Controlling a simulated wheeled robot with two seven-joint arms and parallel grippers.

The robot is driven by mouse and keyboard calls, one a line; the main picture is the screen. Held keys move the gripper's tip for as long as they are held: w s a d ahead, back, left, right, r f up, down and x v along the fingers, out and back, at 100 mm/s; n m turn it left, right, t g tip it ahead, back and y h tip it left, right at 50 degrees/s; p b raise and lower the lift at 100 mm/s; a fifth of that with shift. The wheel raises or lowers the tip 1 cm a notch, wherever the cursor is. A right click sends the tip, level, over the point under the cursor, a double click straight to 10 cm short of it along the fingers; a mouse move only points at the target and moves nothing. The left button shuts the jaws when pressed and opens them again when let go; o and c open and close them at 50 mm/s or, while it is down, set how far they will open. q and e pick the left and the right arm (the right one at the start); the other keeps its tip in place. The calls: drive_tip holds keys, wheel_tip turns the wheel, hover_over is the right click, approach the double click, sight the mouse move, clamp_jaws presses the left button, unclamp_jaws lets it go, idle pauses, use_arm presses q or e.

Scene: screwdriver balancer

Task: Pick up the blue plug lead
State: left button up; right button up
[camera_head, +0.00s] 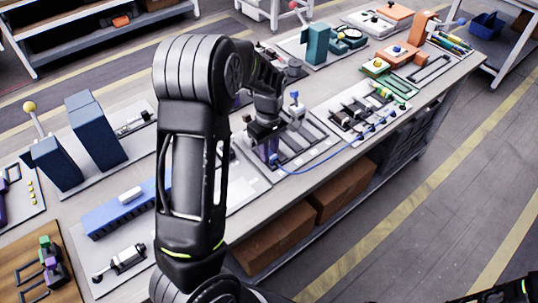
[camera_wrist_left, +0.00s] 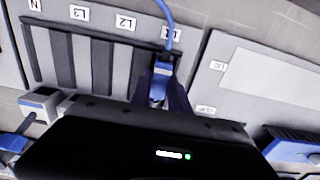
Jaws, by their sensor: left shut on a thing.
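The blue plug lead (camera_head: 325,165) has a thin blue cable that runs from my left gripper to the right, towards a row of small blue pieces by the board's edge. My left gripper (camera_head: 268,157) points down over the slotted grey board (camera_head: 312,153). In the left wrist view the left gripper (camera_wrist_left: 162,98) is shut on the blue plug (camera_wrist_left: 161,72), and the cable (camera_wrist_left: 167,20) leads up from it. The plug is at the end slot, by a partly covered label beside L2. Whether it touches the board I cannot tell.
A white block with a blue top (camera_head: 295,108) stands on the board behind the gripper. A long blue block (camera_head: 125,205) and dark blue boxes (camera_head: 95,130) lie to the left. More boards with coloured parts (camera_head: 400,55) fill the table's far right.

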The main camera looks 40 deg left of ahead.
use_arm(q)
clamp_jaws()
wheel_tip(320, 180, up, 10)
drive_tip(key=shift+b, duration=0.45)
use_arm(e)
drive_tip(key=shift+f, duration=0.4)
